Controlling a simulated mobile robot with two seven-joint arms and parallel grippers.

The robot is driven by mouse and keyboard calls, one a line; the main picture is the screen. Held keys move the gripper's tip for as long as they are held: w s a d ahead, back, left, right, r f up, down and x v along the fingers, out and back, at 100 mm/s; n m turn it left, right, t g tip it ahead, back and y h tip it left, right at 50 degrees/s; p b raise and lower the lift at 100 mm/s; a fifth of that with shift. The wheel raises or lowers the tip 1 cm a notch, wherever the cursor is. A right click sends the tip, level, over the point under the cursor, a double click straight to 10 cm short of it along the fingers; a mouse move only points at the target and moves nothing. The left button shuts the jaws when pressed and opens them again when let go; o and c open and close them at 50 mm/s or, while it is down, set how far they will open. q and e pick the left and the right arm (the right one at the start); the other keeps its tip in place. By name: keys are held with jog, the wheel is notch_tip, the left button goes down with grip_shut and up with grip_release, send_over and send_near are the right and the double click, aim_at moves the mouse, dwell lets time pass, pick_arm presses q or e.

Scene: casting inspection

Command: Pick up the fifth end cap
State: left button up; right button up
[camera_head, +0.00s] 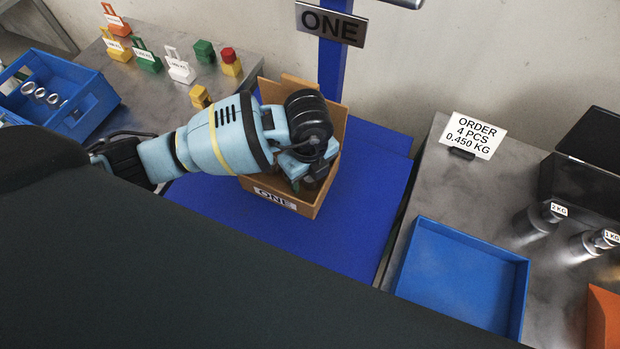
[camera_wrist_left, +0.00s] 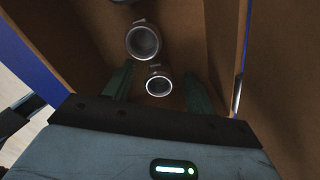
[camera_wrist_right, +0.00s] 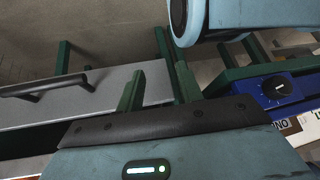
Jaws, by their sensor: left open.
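My left gripper (camera_head: 303,184) reaches down into the cardboard box marked ONE (camera_head: 270,199), and its fingertips are mostly hidden in the head view. In the left wrist view the gripper (camera_wrist_left: 158,88) is open, with a small round metal end cap (camera_wrist_left: 158,83) between its fingers; contact cannot be told. A larger-looking end cap (camera_wrist_left: 142,42) lies just beyond it, and part of another round thing shows at the top edge. Several metal end caps (camera_head: 40,93) lie in the blue bin (camera_head: 98,104) at the left. My right gripper (camera_wrist_right: 172,88) is open and empty in its wrist view.
The box stands on a blue mat (camera_head: 350,225). An empty blue tray (camera_head: 515,290), an order sign (camera_head: 473,135), a black case (camera_head: 590,150) and metal weights (camera_head: 538,220) are at the right. Coloured labelled blocks (camera_head: 147,58) stand at the back left.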

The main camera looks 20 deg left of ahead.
pick_arm(q)
jog(key=c, duration=1.1)
jog(key=shift+r+p, duration=1.55)
jog(key=shift+r, duration=7.45)
